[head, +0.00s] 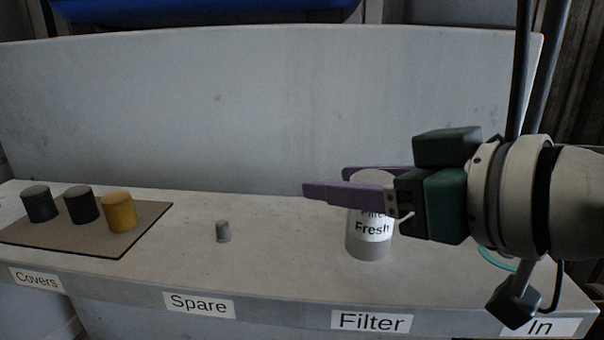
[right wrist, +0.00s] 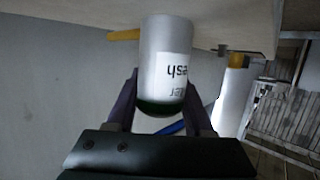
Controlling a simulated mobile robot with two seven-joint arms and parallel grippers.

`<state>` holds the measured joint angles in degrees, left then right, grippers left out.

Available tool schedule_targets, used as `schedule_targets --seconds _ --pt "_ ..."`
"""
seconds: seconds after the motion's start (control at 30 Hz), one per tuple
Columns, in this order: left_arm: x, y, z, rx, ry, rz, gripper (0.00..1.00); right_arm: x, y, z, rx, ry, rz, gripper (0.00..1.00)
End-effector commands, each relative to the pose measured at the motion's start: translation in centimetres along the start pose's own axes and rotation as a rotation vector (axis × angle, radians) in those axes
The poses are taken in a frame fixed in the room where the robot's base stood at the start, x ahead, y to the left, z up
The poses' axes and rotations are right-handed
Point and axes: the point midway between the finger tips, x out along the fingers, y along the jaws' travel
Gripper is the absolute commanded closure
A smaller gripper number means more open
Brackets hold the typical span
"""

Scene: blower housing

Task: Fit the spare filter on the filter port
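The spare filter, a pale can (head: 370,245) marked "Filter Fresh", stands upright on the shelf behind the "Filter" label. My right gripper (head: 325,180) comes in from the right. One purple finger passes in front of the can's upper part and the other behind it. In the right wrist view the can (right wrist: 165,60) fills the space between the fingers (right wrist: 162,90), its lettering upside down. I cannot tell whether the fingers press on it. My left gripper is not in view. I cannot make out the filter port for certain.
Two black covers and a yellow cover (head: 119,212) stand on a brown mat (head: 135,238) at left. A teal ring (head: 497,259) shows partly behind my arm near "In". A grey panel (head: 250,110) rises behind the shelf.

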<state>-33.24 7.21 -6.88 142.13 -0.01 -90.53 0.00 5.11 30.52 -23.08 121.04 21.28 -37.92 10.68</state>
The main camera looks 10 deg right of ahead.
Motion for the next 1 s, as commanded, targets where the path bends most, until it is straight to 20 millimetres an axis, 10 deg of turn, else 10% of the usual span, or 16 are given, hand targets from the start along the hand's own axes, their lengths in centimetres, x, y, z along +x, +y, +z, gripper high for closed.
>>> schedule_targets --seconds 0.3,0.67,1.0 --pt "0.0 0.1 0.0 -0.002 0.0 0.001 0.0 0.0 0.0 -0.1 0.0 0.001 0.0 0.15" --pt "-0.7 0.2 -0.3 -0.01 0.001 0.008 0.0 -1.0 0.0 -0.2 0.001 -0.001 0.0 0.15" --pt "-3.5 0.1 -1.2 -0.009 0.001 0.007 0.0 -6.8 0.0 -0.2 0.001 -0.006 0.0 0.15"
